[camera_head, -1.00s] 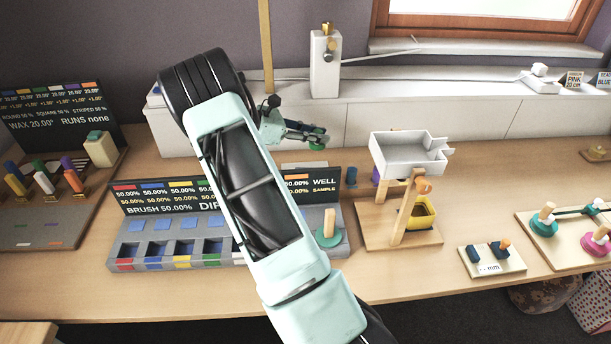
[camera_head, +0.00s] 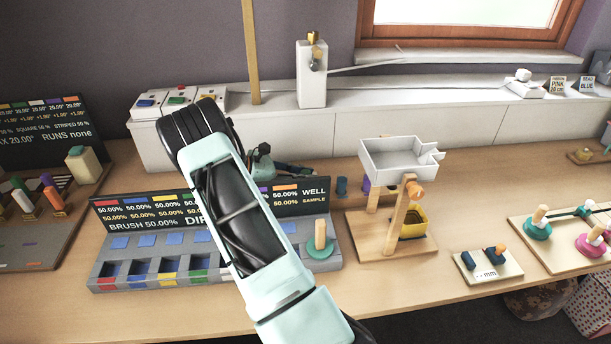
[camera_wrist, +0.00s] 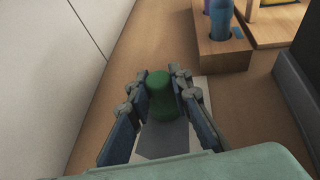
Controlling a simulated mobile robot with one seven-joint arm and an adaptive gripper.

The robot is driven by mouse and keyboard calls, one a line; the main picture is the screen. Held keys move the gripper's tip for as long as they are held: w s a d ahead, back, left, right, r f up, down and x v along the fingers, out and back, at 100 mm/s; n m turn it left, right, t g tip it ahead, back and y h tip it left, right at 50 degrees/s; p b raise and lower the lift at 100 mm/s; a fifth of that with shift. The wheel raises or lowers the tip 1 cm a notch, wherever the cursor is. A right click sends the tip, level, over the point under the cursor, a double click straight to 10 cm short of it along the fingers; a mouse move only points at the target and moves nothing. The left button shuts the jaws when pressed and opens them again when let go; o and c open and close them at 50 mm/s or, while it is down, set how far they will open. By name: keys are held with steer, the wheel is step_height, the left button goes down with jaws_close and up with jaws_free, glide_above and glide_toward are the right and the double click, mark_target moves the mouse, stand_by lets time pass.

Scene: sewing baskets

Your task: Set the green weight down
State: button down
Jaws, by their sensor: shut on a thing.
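The green weight (camera_wrist: 160,92) is a rounded dark-green piece between the fingers of my gripper (camera_wrist: 160,105) in the wrist view. The fingers are shut on it from both sides. A pale square plate (camera_wrist: 166,140) shows just below and around it; I cannot tell whether the weight touches it. In the head view my gripper (camera_head: 292,168) is low behind the dark sign board (camera_head: 130,212), and the weight is hidden there.
A white ledge (camera_head: 390,128) runs close behind, a pale wall in the wrist view. A wooden block (camera_wrist: 222,52) with a blue cylinder (camera_wrist: 220,18) stands to the right. A wooden stand with a white tray (camera_head: 400,160) is right of my gripper in the head view.

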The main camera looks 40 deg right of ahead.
steer(key=c, duration=1.8)
jaws_free()
steer(key=shift+o, duration=0.2)
steer(key=shift+w+a+r, duration=0.1)
steer(key=shift+a+r, duration=0.05)
steer(key=shift+a, duration=0.05)
steer(key=p+v, duration=0.1)
steer(key=v, duration=1)
steer(key=shift+w+a+r, duration=0.1)
steer(key=shift+a, duration=0.15)
